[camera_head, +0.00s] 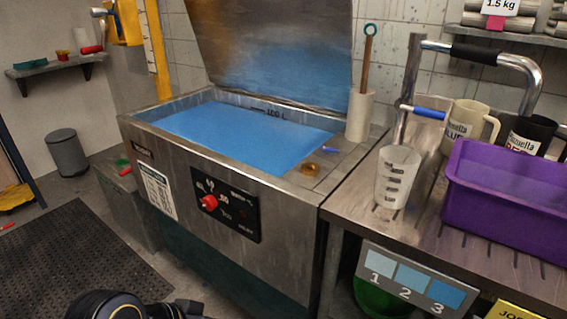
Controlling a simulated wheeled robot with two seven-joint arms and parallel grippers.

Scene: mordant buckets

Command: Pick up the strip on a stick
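No piece is plainly a strip on a stick. A brown stick with a teal ring on top (367,62) stands upright in a white cylinder (359,115) at the vat's back right corner. A small blue pointed piece (331,150) lies near the vat's right rim. Neither gripper shows; only a black part of my own body is at the bottom edge.
The steel vat (170,160) holds blue liquid, its lid (270,45) raised. On the bench stand a measuring cup (397,177), mugs (466,125) and a purple tub (505,205). A card with numbered blue swatches (412,280) hangs in front. Floor on the left is mostly clear around a bin (67,153).

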